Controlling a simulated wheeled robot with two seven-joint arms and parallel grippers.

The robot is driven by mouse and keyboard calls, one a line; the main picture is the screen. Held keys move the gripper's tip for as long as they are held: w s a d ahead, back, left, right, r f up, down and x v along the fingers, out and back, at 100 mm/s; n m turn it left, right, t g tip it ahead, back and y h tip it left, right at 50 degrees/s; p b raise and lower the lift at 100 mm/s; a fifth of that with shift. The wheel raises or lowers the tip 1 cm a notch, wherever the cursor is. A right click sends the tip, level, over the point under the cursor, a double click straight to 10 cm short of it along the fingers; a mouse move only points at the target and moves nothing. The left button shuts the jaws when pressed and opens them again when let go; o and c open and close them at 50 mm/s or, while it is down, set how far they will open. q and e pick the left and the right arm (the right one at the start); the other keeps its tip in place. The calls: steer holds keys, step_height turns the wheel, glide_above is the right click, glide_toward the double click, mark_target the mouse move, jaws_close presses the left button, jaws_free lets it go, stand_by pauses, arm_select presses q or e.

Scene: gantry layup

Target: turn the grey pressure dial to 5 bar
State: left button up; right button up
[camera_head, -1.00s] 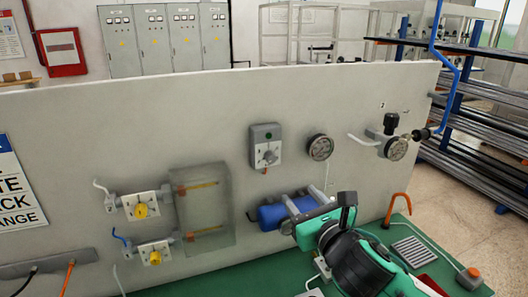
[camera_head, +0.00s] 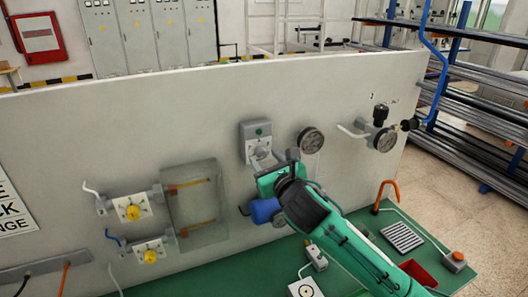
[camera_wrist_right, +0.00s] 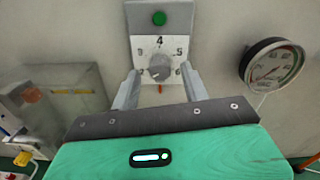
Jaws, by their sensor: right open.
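The grey pressure dial (camera_head: 261,152) sits on a grey box with a green light, on the upright panel. In the right wrist view its round grey knob (camera_wrist_right: 159,68) is on a white plate with 4 at the top and 5 at the upper right. The exact pointer direction is too small to tell. My right gripper (camera_wrist_right: 160,76) is open, with one finger on each side of the knob and a visible gap to it. In the head view the right gripper (camera_head: 268,165) partly hides the dial's lower part. My left gripper is not in view.
A round gauge (camera_head: 311,140) is on the panel right of the dial; it also shows in the wrist view (camera_wrist_right: 272,65). A blue cylinder (camera_head: 266,210) is below the gripper. Yellow-knobbed valves (camera_head: 133,212) and a clear cover (camera_head: 195,205) are at left. The green bench (camera_head: 240,272) lies below.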

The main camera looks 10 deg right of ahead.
steer(key=shift+w+a, duration=0.15)
steer(key=shift+w, duration=0.55)
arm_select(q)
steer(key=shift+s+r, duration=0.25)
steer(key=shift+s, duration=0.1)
arm_select(e)
steer(key=shift+w, duration=0.15)
steer(key=c, duration=1)
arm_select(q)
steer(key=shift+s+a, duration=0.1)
